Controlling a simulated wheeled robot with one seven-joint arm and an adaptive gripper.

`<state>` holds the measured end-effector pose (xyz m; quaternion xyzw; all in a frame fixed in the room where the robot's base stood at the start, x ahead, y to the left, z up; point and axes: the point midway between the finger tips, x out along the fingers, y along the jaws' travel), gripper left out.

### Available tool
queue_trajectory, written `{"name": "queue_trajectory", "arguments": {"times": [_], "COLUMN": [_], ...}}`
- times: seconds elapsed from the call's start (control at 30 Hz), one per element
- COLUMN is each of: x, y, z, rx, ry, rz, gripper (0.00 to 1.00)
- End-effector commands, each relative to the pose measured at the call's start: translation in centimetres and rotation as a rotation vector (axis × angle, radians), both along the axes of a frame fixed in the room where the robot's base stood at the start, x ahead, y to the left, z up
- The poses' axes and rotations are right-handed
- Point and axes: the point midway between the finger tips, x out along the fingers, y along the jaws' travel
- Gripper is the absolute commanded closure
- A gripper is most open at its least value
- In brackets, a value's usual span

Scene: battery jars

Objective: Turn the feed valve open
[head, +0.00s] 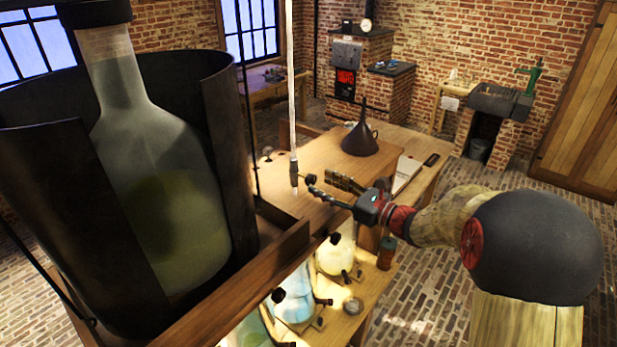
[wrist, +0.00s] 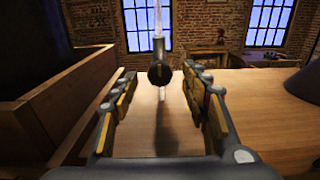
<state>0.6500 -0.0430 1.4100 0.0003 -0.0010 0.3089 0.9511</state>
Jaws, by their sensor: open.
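In the wrist view the valve (wrist: 160,74) shows as a dark round end below the tube, centred between the fingers. My gripper (head: 321,183) is open and empty, with its two fingers spread either side of the valve's line. Its tips are close to the knob; I cannot tell whether they touch it or reach around it.
A large glass bottle (head: 160,190) stands in a dark, open-sided holder at left. A dark funnel (head: 360,138) sits on the wooden bench behind my gripper. Glowing jars (head: 337,256) stand on a lower shelf. A wooden ledge (wrist: 60,100) rises at left in the wrist view.

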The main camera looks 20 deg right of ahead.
Motion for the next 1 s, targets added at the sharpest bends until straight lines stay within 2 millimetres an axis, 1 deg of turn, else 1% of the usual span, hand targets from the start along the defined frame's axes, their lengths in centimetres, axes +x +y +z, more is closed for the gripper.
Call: {"name": "queue_trajectory", "arguments": {"times": [0.1,0.3,0.43,0.67,1.0], "x": [1.6,3.4,3.9,3.9,3.9], "y": [1.3,2.5,2.9,2.9,2.9], "z": [0.0,0.0,0.0,-0.1,-0.1], "rx": [0.001,-0.001,-0.001,-0.001,-0.001], "ry": [0.001,-0.001,0.001,0.001,0.001], "rz": [0.004,0.002,0.001,0.000,0.000], "gripper": [0.54,0.54,0.54,0.54,0.72]}}
